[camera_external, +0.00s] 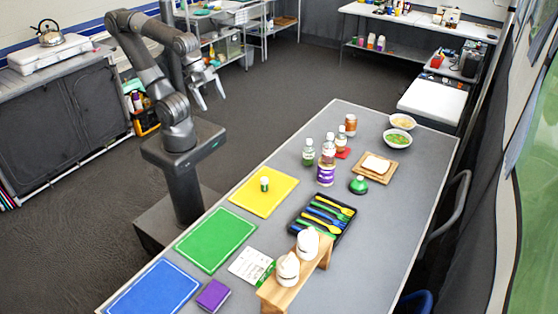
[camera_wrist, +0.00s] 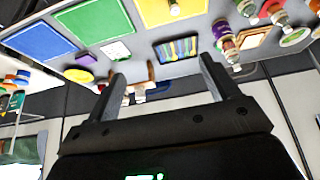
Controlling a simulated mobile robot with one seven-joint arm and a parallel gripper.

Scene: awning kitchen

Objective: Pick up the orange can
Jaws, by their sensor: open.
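The orange can (camera_external: 351,124) stands upright near the far end of the grey table (camera_external: 375,215), behind several bottles. I cannot clearly make it out in the wrist view. My gripper (camera_external: 212,100) is raised to the left of the table, well apart from the can, beside my arm's column. In the wrist view my gripper (camera_wrist: 162,68) shows two spread fingers with nothing held between them.
Several bottles (camera_external: 326,172) stand close to the can's near side. Two bowls (camera_external: 397,140) and a board with bread (camera_external: 389,170) lie to its right. A cutlery tray (camera_external: 345,232), a wooden stand (camera_external: 285,292) and coloured mats (camera_external: 262,207) occupy the nearer table.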

